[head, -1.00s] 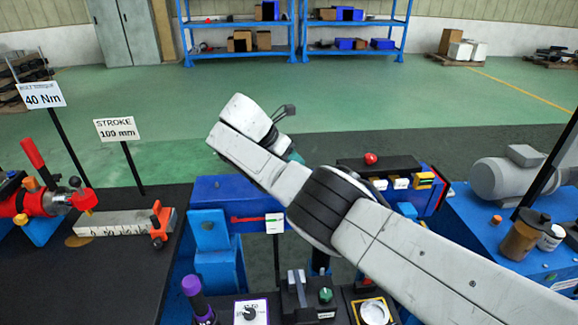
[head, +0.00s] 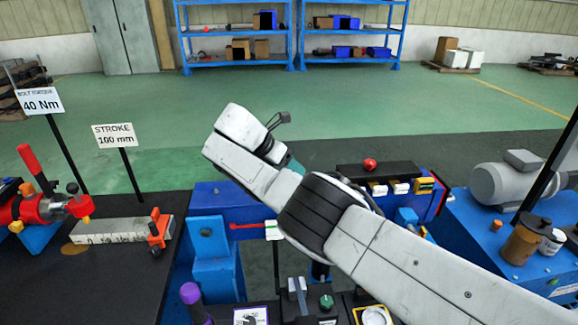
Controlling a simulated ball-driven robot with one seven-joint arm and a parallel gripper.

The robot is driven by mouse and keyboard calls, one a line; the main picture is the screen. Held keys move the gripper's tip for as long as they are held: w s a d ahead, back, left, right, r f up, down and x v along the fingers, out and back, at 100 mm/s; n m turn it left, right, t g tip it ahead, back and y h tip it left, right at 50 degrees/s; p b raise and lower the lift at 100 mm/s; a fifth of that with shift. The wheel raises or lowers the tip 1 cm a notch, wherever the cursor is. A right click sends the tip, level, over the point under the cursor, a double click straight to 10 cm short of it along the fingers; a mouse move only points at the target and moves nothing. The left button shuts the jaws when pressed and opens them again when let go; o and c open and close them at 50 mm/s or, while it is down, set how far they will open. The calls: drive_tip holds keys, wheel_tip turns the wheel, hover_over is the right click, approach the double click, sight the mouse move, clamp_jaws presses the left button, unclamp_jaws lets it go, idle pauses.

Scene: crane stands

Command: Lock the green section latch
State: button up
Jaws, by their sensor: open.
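I cannot make out a part that is clearly the green section latch. A small green knob (head: 326,302) sits on a dark panel at the bottom centre, and I cannot tell whether it belongs to a latch. My white arm reaches from the lower right up to the left across the middle. Its end hangs over the blue crane stand (head: 208,196). My gripper's fingers do not show, and the arm hides part of the stand behind it.
A red lever strip (head: 248,226) lies along the blue stand. A purple-topped handle (head: 190,292) stands at the front. A ruler block (head: 110,229) lies on the left black table. A grey motor (head: 508,184) and brown jar (head: 524,238) stand at the right. Green floor beyond is clear.

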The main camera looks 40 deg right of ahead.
drive_tip(key=v, duration=1)
drive_tip(key=shift+a+r, duration=0.25)
drive_tip(key=shift+r, duration=0.05)
drive_tip(key=shift+w, duration=0.1)
